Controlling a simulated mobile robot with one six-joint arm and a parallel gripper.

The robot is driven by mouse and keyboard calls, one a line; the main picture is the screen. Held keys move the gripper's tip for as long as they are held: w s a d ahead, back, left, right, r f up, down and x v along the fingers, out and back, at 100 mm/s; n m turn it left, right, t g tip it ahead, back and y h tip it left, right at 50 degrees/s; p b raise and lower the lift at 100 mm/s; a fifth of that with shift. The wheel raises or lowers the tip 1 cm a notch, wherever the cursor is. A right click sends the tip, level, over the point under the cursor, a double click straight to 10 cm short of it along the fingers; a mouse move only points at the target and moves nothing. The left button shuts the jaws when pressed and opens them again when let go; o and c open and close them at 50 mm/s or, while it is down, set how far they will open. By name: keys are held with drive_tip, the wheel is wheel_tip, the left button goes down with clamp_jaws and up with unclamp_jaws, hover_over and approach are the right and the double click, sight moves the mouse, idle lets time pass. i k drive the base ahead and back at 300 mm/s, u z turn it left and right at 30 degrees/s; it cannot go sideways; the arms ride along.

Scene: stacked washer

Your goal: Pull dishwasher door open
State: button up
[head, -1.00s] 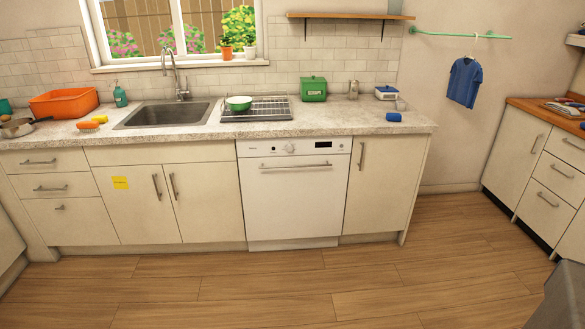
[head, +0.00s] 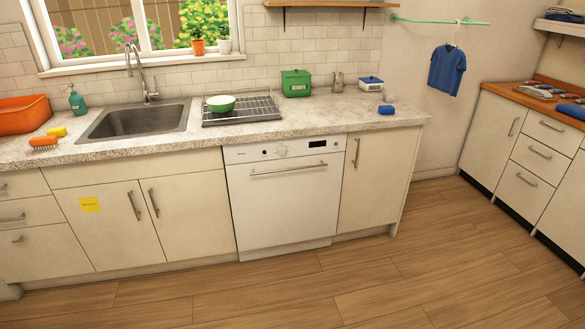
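The white dishwasher (head: 284,203) stands under the counter, between the sink cabinet and a narrow cabinet. Its door is shut and upright. A horizontal bar handle (head: 288,170) runs across the top of the door, below a control panel (head: 285,150) with a knob and a small dark display. Nothing covers the door or the handle. My gripper is not in view.
The wooden floor (head: 340,285) before the dishwasher is clear. The speckled counter (head: 330,118) above holds a drying rack (head: 241,110) with a green bowl. Cabinets with a wooden top (head: 505,92) stand along the right wall.

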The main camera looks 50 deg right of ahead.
sight(290, 200)
drive_tip(key=z, duration=0.35)
drive_tip(key=i, duration=1)
